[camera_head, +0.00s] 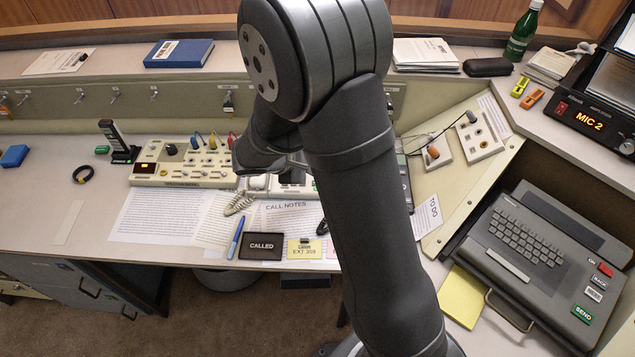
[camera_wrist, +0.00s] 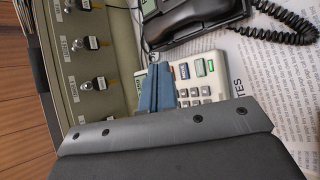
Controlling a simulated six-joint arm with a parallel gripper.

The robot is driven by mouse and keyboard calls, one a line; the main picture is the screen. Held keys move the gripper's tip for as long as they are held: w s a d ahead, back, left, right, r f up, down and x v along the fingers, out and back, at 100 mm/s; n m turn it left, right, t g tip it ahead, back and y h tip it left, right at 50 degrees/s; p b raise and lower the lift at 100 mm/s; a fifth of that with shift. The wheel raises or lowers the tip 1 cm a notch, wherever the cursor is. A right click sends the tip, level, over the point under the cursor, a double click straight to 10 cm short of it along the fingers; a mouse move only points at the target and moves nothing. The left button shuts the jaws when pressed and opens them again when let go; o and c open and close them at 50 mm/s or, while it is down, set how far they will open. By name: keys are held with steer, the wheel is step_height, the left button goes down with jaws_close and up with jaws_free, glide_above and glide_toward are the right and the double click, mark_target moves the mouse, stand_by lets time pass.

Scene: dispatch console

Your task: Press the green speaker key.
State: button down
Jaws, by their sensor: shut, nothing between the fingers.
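In the head view my arm covers much of the phone (camera_head: 290,187), and my fingertips cannot be made out.
A panel with key switches (camera_wrist: 90,84) lies left in the wrist view. In the head view a control box (camera_head: 185,160) with coloured plugs stands left of the phone. A keyboard terminal (camera_head: 525,245) is at right.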

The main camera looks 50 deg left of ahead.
steer(key=shift+w+a+f, duration=0.15)
steer(key=shift+f, duration=1.2)
steer(key=shift+w+a+f, duration=0.15)
steer(key=shift+f, duration=1.15)
steer(key=shift+w+a+f, duration=0.15)
steer(key=shift+f, duration=1.2)
steer(key=shift+f, duration=0.1)
steer(key=shift+w+f, duration=0.1)
steer(key=shift+f, duration=0.2)
steer(key=shift+f, duration=0.35)
steer(key=shift+r, duration=0.75)
steer(key=shift+s+d+r, duration=0.15)
steer(key=shift+s+r, duration=0.05)
steer(key=shift+r, duration=1.05)
steer(key=shift+s+d+r, duration=0.15)
steer(key=shift+r, duration=1.1)
steer(key=shift+f, duration=0.1)
